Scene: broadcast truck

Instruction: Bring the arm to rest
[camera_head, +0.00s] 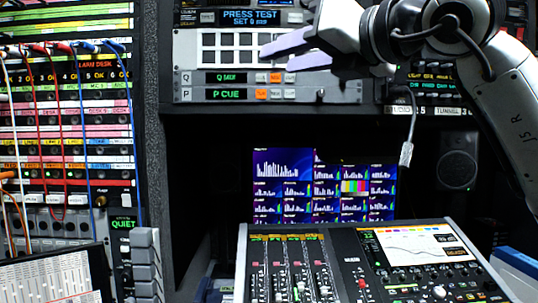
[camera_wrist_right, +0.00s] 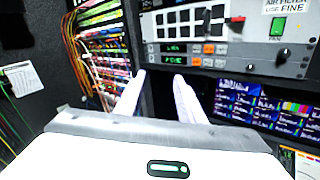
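My right arm (camera_head: 510,95) comes in from the upper right of the head view. My right gripper (camera_head: 283,54) is raised in front of the rack panel with the white button grid (camera_head: 240,52). Its two pale fingers are apart, with nothing seen between them. In the right wrist view the gripper (camera_wrist_right: 158,76) also shows open and empty, its fingers pointing toward the rack. I cannot tell whether the fingers touch the panel. My left gripper is not seen.
A patch bay (camera_head: 70,120) with red and blue cables stands at the left. A mixing console (camera_head: 340,265) lies below, with a lit screen (camera_head: 325,187) behind it. A cable with a pale connector (camera_head: 406,153) hangs below my right arm.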

